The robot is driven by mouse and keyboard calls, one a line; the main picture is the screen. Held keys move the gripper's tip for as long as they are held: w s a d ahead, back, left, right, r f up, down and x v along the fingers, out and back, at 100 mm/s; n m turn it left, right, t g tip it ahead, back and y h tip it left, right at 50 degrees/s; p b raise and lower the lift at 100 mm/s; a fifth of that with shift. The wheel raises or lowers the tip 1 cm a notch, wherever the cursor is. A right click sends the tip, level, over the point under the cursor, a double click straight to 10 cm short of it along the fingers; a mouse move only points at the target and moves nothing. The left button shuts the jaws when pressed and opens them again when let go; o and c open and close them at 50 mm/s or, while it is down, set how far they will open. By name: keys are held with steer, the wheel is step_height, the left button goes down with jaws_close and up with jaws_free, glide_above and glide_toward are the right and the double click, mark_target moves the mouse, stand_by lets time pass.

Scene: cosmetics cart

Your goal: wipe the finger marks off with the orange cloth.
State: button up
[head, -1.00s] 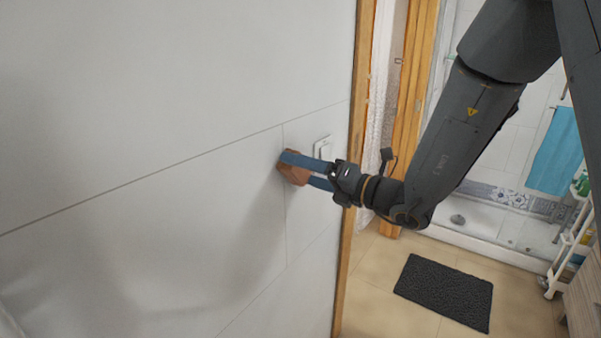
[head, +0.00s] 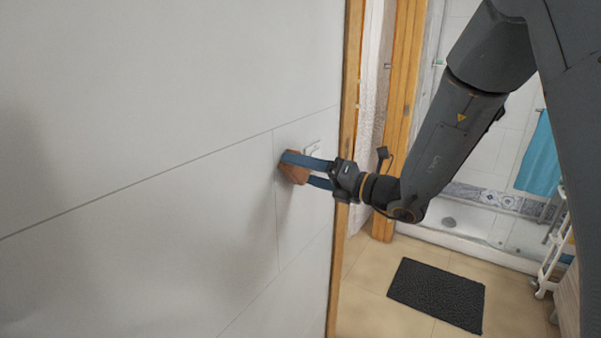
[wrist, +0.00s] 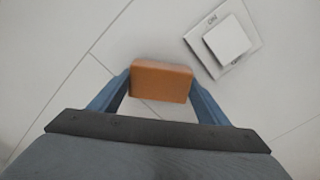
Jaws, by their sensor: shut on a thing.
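My gripper (head: 299,169), with blue fingers, is shut on the orange cloth (head: 293,174), which looks like a folded brown-orange block. The cloth is at the white tiled wall (head: 150,110), just right of a vertical tile seam; I cannot tell whether it presses on the wall. In the wrist view the cloth (wrist: 161,82) sits between both fingers, below and left of a white light switch (wrist: 228,40). The switch (head: 314,147) is partly hidden behind my gripper in the head view. I cannot make out any finger marks; the wall behind the cloth is hidden.
A wooden door frame (head: 345,200) stands just right of the switch. Beyond it are a dark mat (head: 437,294) on the beige floor, a shower tray (head: 465,225), a blue towel (head: 540,160) and a white shelf cart (head: 553,262). The wall left of the cloth is bare.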

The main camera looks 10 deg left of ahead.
steer(key=shift+w+d, duration=0.1)
steer(key=shift+w, duration=0.25)
steer(key=shift+d, duration=0.15)
steer(key=p+v, duration=0.2)
steer(key=v, duration=0.5)
steer(key=shift+s+d, duration=0.2)
steer(key=shift+d, duration=0.1)
